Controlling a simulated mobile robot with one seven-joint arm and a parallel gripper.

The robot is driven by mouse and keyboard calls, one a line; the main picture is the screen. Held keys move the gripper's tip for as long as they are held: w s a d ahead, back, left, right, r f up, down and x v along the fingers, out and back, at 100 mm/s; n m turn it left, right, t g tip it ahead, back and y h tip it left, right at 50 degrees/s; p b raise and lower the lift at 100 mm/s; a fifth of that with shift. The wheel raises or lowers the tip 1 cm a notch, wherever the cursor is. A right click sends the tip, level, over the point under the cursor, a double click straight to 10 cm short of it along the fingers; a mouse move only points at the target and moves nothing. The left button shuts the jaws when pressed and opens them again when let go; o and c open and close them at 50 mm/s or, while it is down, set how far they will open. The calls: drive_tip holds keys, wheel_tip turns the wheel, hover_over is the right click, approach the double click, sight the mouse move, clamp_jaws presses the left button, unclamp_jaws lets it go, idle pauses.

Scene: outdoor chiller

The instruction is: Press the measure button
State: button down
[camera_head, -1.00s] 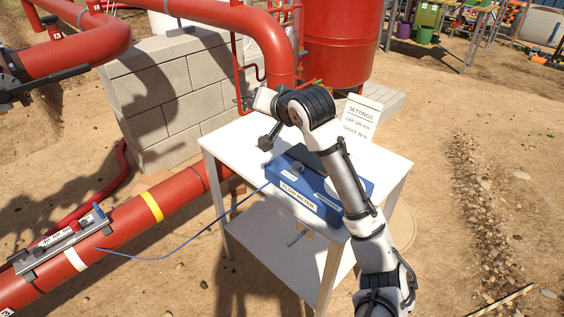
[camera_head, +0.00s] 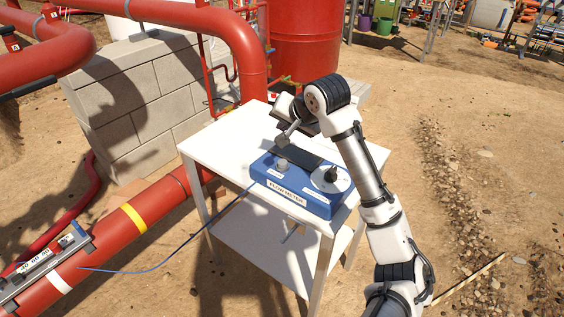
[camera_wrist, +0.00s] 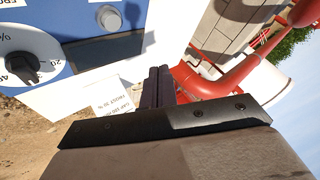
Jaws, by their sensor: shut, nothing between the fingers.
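The blue flow meter (camera_head: 300,202) stands on a white table, with its name label on the front. A round grey button (camera_head: 282,165) is on the left of its top; its label is too small to read. A black dial knob (camera_head: 331,174) on a white scale is on the right. In the wrist view the grey button (camera_wrist: 108,17) is at the top and the dial knob (camera_wrist: 22,66) at the left. My gripper (camera_head: 283,140) is shut and empty, above and behind the grey button, apart from it. Its closed fingers (camera_wrist: 158,85) show in the wrist view.
The white table (camera_head: 228,150) has free top left of the meter. A blue cable (camera_head: 205,235) runs to a sensor on the red pipe (camera_head: 170,200). A settings card (camera_wrist: 112,98) shows in the wrist view. A block wall (camera_head: 150,95) and red tank stand behind.

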drive_tip(key=b, duration=0.7)
hover_over(284, 165)
wheel_tip(284, 165, down, 8)
drive_tip(key=shift+w+r, duration=0.1)
drive_tip(key=shift+f, duration=0.45)
drive_tip(key=shift+f, duration=0.15)
idle(1.1)
drive_tip(key=shift+f, duration=0.25)
drive_tip(key=shift+f, duration=0.55)
idle(0.6)
drive_tip(key=shift+r, duration=0.1)
drive_tip(key=shift+r+p, duration=0.75)
drive_tip(key=shift+r, duration=0.1)
drive_tip(key=shift+r, duration=0.1)
